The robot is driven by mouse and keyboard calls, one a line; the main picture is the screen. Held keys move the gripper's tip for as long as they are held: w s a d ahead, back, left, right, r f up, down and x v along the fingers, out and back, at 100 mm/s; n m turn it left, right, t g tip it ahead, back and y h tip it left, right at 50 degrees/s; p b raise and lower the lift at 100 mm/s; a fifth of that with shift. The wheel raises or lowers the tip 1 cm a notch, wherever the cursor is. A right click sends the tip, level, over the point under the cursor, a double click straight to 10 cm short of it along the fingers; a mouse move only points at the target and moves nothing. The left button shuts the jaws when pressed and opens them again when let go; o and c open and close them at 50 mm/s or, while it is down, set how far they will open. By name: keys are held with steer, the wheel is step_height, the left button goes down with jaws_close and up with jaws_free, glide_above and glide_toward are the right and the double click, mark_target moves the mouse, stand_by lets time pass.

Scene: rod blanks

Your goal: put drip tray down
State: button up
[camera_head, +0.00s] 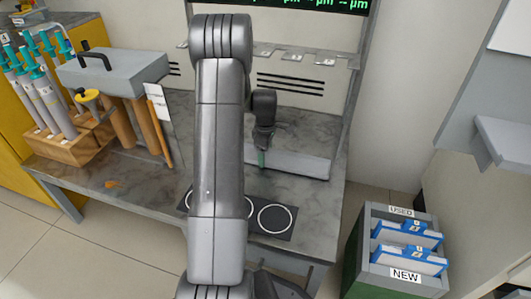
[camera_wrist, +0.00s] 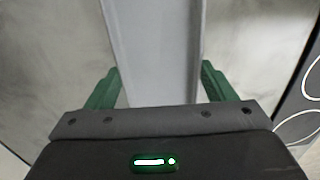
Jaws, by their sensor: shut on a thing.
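The drip tray (camera_head: 300,165) is a long, shallow grey tray with a raised rim, at the right rear of the workbench (camera_head: 325,205). It also fills the middle of the wrist view (camera_wrist: 155,45), running away between my fingers. My gripper (camera_head: 262,158) points down at the tray's near side and is shut on it, with a green finger on each side in the wrist view (camera_wrist: 159,72). My arm hides the tray's left part in the head view. I cannot tell whether the tray touches the bench or hangs just above it.
A dark mat with white rings (camera_head: 274,217) lies at the bench's front edge, partly behind my arm. A wooden rack of tubes (camera_head: 62,142) and a grey case (camera_head: 115,72) stand left. A USED/NEW bin (camera_head: 400,284) stands on the floor at right.

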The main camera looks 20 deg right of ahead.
steer(key=o, duration=1.1)
steer(key=shift+f, duration=0.1)
steer(key=shift+o, duration=0.2)
step_height(320, 180, up, 8)
steer(key=p, duration=0.3)
steer(key=shift+f, duration=0.1)
